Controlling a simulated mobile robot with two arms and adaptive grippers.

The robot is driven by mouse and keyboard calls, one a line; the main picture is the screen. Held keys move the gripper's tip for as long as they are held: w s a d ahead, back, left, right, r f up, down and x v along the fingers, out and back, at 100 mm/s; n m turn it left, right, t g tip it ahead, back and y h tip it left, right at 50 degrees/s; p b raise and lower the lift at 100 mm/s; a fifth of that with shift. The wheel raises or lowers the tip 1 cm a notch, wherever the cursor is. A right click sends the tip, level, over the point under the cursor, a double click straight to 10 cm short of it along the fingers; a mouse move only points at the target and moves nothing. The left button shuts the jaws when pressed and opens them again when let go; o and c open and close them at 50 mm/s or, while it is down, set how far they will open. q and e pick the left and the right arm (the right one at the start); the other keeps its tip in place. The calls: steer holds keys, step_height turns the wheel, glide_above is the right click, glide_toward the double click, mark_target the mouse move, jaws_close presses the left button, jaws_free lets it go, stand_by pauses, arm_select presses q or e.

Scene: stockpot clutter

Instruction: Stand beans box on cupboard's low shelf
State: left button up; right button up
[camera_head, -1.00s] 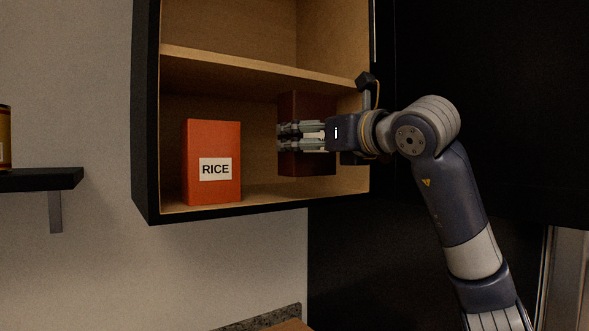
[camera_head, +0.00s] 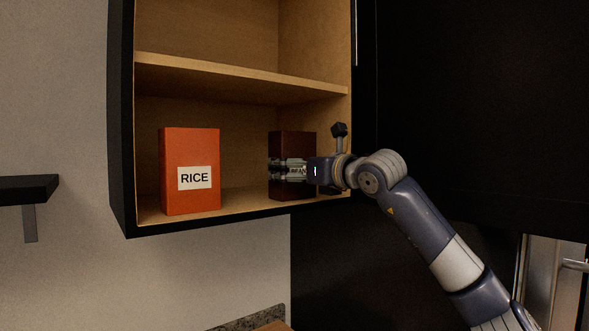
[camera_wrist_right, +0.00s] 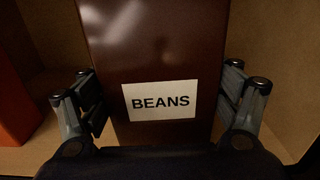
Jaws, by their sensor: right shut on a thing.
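The dark brown beans box (camera_head: 293,145) is upright in the right part of the cupboard's low shelf (camera_head: 245,202), its base at or very near the shelf board. I cannot tell if it touches. My right gripper (camera_head: 287,170) is shut on it, with the fingers across its front and sides. In the right wrist view the box (camera_wrist_right: 155,45) shows its white BEANS label, with my right gripper (camera_wrist_right: 160,105) having a finger on each side. My left gripper is not in view.
An orange-red rice box (camera_head: 190,150) stands on the same shelf to the left, with a gap between the boxes. The upper shelf board (camera_head: 240,80) is above. A dark wall shelf (camera_head: 28,190) is at the far left.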

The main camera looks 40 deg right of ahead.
mark_target(299, 170)
steer(key=shift+a+r, duration=0.1)
steer(key=shift+a, duration=0.05)
steer(key=shift+f, duration=0.2)
steer(key=o, duration=1.4)
steer(key=shift+o, duration=0.2)
steer(key=shift+r, duration=0.1)
steer(key=shift+r, duration=0.2)
steer(key=s+b, duration=0.1)
steer(key=s, duration=0.2)
steer(key=shift+a+f+b, duration=0.15)
steer(key=shift+f+b, duration=0.2)
steer(key=s+a+b, duration=0.1)
steer(key=s+b, duration=0.1)
steer(key=s, duration=0.7)
steer(key=shift+r, duration=0.3)
